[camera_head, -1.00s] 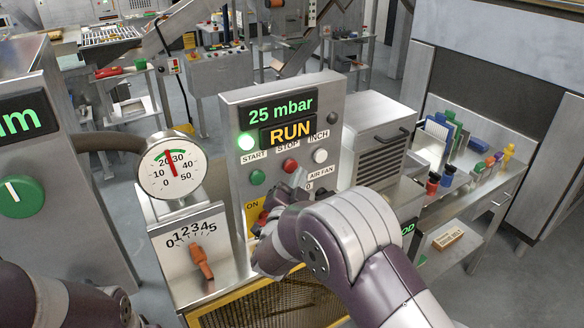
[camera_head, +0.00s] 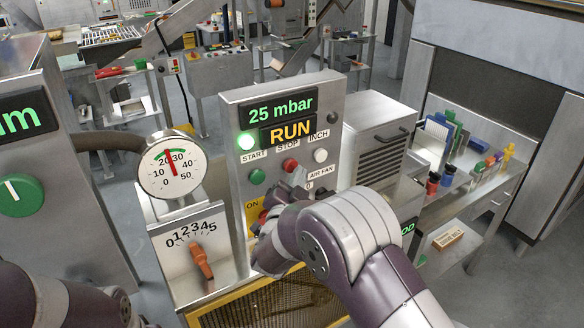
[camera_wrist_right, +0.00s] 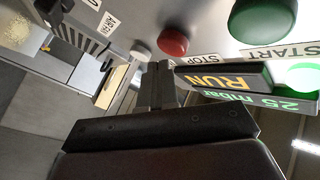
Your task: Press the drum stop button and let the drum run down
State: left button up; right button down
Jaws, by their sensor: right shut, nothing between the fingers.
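The control panel (camera_head: 238,115) stands in the middle of the head view. Its red stop button (camera_head: 290,165) sits between the green start button (camera_head: 257,176) and the white inch button (camera_head: 320,156). The display reads RUN (camera_head: 290,133), with a green lamp lit beside it. My right gripper (camera_head: 297,178) is shut and empty, its fingertips just below the stop button. In the right wrist view the shut fingers (camera_wrist_right: 160,72) end close to the red stop button (camera_wrist_right: 173,42); I cannot tell whether they touch. My left gripper is out of view.
A pressure dial (camera_head: 172,167) and an orange lever (camera_head: 202,262) on a 0 to 5 scale stand left of the panel. A yellow plate (camera_head: 252,215) marked ON lies below the buttons. A side table (camera_head: 470,200) with bottles and trays is at the right.

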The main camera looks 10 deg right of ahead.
jog(key=shift+w+a, duration=0.1)
jog(key=shift+w, duration=0.2)
jog(key=shift+w+a+b, duration=0.15)
jog(key=shift+w+b, duration=0.3)
dwell(0.7)
jog(key=shift+s, duration=0.1)
jog(key=shift+s+d+b, duration=0.3)
jog(key=shift+s, duration=0.45)
jog(key=s, duration=0.1)
jog(key=s+d, duration=0.1)
jog(key=s, duration=0.1)
jog(key=s+b, duration=0.1)
jog(key=shift+s+d, duration=0.35)
dwell(0.4)
